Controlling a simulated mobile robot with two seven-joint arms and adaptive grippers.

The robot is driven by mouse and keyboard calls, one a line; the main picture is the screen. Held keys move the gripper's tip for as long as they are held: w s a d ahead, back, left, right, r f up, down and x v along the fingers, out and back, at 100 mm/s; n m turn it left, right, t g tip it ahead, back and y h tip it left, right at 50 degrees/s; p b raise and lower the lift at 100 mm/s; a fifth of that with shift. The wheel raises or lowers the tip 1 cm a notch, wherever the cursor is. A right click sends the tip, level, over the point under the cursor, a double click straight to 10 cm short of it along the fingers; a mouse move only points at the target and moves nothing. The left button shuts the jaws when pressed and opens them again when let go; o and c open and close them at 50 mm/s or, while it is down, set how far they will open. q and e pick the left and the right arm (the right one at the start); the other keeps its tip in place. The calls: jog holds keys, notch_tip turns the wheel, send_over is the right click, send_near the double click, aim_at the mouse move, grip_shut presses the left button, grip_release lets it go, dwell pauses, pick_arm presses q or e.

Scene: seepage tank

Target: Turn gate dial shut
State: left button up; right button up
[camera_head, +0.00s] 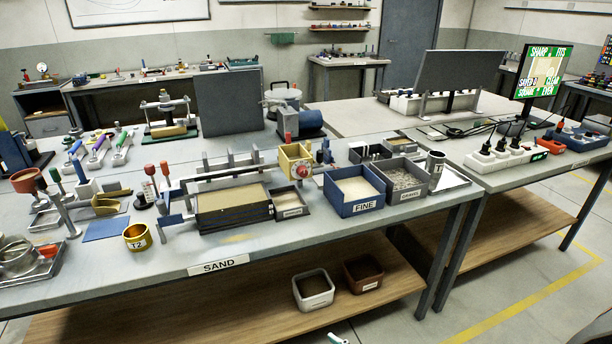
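A small red and white round knob (302,170), which looks like the gate dial, sits on the front of a tan open box (291,153) at the back middle of the near bench. It is too small to tell which way it is turned. A sand-filled tray (233,206) with grey walls lies to the left of the box, below a grey rail frame. A small labelled tray (288,205) adjoins its right end.
A blue bin labelled FINE (353,208) and a grey gravel bin (402,194) stand right of the box. Bare bench (330,240) lies along the front edge.

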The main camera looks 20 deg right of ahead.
jog(key=w+d+r+t, duration=0.3)
jog(key=w+r, duration=1.1)
jog(key=w, duration=0.1)
jog(key=m+t+h+p, duration=0.1)
jog(key=t+h, duration=0.2)
send_near(304, 174)
jog(key=w, duration=0.8)
jog(key=shift+w+d+r, duration=0.1)
jog(key=shift+r, duration=0.05)
grip_shut()
